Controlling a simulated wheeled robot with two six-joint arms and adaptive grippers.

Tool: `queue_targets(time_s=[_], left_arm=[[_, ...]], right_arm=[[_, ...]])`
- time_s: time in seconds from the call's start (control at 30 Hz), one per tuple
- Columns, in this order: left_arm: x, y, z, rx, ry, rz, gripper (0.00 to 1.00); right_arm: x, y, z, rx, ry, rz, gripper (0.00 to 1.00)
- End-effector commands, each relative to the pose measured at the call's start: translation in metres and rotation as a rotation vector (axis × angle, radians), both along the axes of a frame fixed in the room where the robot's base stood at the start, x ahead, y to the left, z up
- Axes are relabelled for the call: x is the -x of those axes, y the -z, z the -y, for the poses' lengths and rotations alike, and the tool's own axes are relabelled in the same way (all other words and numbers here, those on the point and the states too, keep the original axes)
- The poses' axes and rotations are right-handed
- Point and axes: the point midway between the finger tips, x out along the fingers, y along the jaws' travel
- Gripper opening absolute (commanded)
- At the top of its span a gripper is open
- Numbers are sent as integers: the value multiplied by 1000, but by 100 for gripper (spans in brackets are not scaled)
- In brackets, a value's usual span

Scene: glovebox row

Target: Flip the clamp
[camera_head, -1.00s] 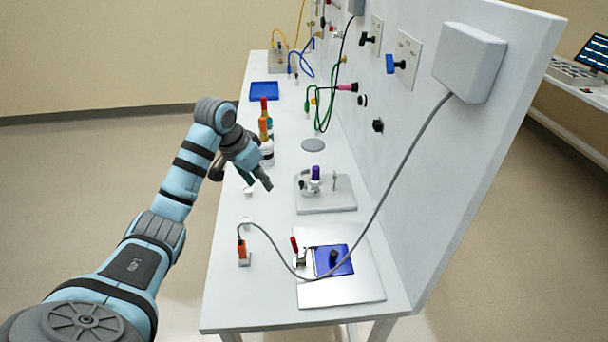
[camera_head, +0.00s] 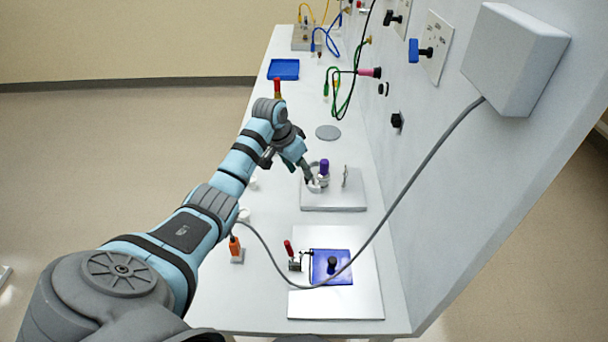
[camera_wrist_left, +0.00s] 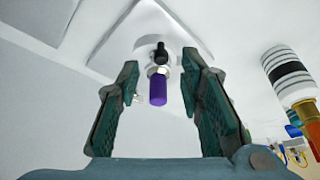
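A small toggle clamp with a red handle (camera_head: 289,248) stands on a pale plate at the front of the bench, beside a blue block (camera_head: 330,267). The handle is upright, tilted slightly left. Farther back, a purple-topped fitting (camera_head: 324,167) stands on a grey plate (camera_head: 335,199); in the left wrist view the purple piece (camera_wrist_left: 158,90) shows between the finger lines. My left gripper (camera_head: 313,184) is at the left of this fitting, partly hiding its base. In the left wrist view its fingers (camera_wrist_left: 160,72) are apart with nothing visibly gripped. My right gripper is out of view.
A banded bottle (camera_wrist_left: 288,75) shows in the left wrist view. The upright wall bounds the bench at right. A blue tray (camera_head: 284,69) lies farther back.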

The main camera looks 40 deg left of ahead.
Motion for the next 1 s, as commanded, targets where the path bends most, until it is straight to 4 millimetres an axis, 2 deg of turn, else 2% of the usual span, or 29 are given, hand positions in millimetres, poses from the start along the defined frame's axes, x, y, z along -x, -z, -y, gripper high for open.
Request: queue_targets(time_s=[0.03, 0.1, 0.2, 0.5, 0.7, 0.73, 1.0], left_arm=[[-4, 12, 2, 2, 0, -2, 34], [-8, 24, 1, 2, -1, -1, 34], [-12, 33, 1, 0, -1, -1, 34], [-14, 35, 1, -1, -2, 0, 34], [-13, 35, 1, -1, -2, 0, 2], [-13, 35, 1, -1, -2, 0, 0], [-14, 34, 2, -1, -9, 0, 0]], right_arm=[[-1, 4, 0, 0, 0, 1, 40], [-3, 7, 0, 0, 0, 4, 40], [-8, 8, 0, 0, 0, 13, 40], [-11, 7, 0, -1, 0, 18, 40], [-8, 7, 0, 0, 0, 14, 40], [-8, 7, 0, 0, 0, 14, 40], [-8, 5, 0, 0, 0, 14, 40]])
